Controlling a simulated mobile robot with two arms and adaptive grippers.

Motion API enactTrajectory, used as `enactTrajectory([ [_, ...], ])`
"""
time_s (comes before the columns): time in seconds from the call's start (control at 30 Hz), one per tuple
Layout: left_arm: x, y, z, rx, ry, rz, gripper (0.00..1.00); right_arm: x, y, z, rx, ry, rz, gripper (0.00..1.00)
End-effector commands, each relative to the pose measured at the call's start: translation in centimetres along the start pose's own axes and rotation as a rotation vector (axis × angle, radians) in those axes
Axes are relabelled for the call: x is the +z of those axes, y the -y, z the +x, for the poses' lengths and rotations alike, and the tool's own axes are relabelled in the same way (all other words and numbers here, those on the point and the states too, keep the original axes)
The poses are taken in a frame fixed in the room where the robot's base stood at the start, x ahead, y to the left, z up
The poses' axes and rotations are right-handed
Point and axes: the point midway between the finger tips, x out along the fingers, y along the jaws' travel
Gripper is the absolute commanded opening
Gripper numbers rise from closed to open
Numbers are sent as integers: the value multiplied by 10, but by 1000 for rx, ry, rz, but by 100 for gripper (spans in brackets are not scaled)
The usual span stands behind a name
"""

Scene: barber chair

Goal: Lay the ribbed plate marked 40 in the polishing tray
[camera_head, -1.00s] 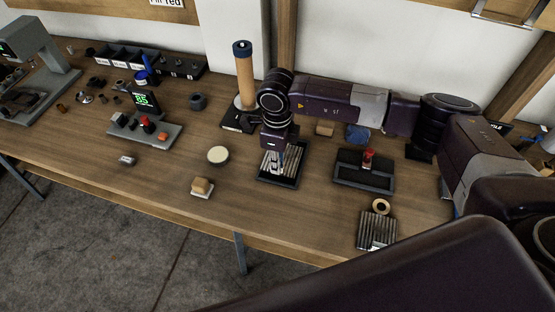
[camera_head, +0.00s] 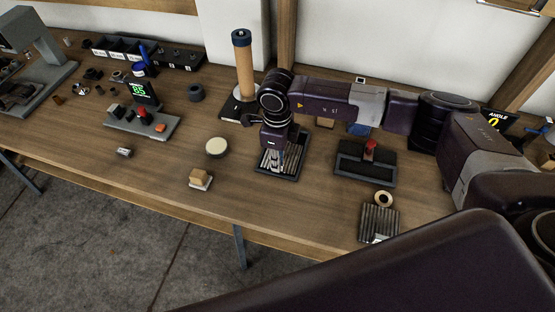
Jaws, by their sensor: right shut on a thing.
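My right gripper (camera_head: 272,158) points down over a dark shallow tray (camera_head: 277,179) near the middle of the bench. It is shut on a ribbed plate (camera_head: 268,161) with light and dark stripes. The plate is over or inside the tray's rim; I cannot tell whether it touches the floor of the tray. The gripper body hides part of the plate, and no number on it is readable. A second ribbed plate (camera_head: 379,220) lies on the bench at the right front, with a small white label too small to read. My left gripper is out of view.
A dark fixture with a red knob (camera_head: 370,150) stands right of the tray, with a ring (camera_head: 383,199) in front. A pale round disc (camera_head: 216,147) and a tan block (camera_head: 200,179) lie to the left. A tan column (camera_head: 243,70) stands behind. The bench front between is clear.

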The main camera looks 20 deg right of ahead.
Motion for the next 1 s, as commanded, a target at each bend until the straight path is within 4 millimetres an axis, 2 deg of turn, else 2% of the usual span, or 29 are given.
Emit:
enactTrajectory([
  [0.07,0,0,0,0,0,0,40,0,0,-1,-1,1,0,0],
  [0.1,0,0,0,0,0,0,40,0,0,-1,-1,1,0,15],
  [0.27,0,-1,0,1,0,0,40,0,0,-1,-1,1,0,32],
  [0.53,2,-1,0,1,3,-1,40,0,0,0,1,-1,0,33],
  [0.67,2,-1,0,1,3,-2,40,0,0,-8,0,0,0,33],
  [0.77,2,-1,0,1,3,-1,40,1,1,-24,-3,3,-1,33],
  [1.0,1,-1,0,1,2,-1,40,0,1,-76,-4,3,0,33],
])
